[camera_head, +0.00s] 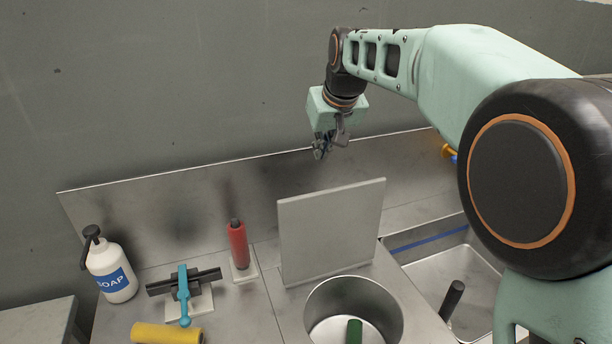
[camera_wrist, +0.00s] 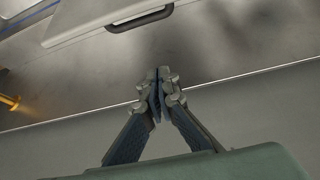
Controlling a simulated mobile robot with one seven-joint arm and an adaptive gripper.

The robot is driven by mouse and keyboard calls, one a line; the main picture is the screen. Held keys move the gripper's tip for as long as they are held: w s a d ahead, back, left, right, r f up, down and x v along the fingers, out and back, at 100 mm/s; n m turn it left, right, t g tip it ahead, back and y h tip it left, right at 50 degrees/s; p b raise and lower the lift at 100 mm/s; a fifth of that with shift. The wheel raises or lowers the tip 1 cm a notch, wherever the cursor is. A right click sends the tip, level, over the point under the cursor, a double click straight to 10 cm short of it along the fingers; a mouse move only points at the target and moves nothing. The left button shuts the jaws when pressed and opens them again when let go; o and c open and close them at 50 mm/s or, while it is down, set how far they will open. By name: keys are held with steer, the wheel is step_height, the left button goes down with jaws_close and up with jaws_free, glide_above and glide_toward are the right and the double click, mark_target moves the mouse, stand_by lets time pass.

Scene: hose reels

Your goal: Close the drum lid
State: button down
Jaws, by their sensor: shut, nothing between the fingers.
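The drum (camera_head: 353,300) is a round metal opening set in the counter, and a green object (camera_head: 354,331) shows inside it. Its lid (camera_head: 332,231) is a grey square panel standing open, almost upright, behind the drum. My gripper (camera_head: 320,154) is above and behind the lid's top edge, apart from it, in front of the back wall. In the wrist view my gripper (camera_wrist: 159,78) is shut and empty, its fingertips together. A pale panel with a dark handle (camera_wrist: 141,19), probably the lid, shows at the top of that view.
A sink (camera_head: 480,262) with a black upright handle (camera_head: 451,299) lies to the right. A metal backsplash (camera_head: 180,207) runs behind.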

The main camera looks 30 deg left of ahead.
step_height(320, 180, down, 10)
steer(key=s+a+p, duration=0.1)
steer(key=a, duration=0.1)
steer(key=shift+n+g+p, duration=0.3)
steer(key=shift+p, duration=0.05)
stand_by(0.4)
steer(key=shift+s+d+b, duration=0.1)
steer(key=shift+s+b, duration=0.1)
steer(key=shift+b, duration=0.2)
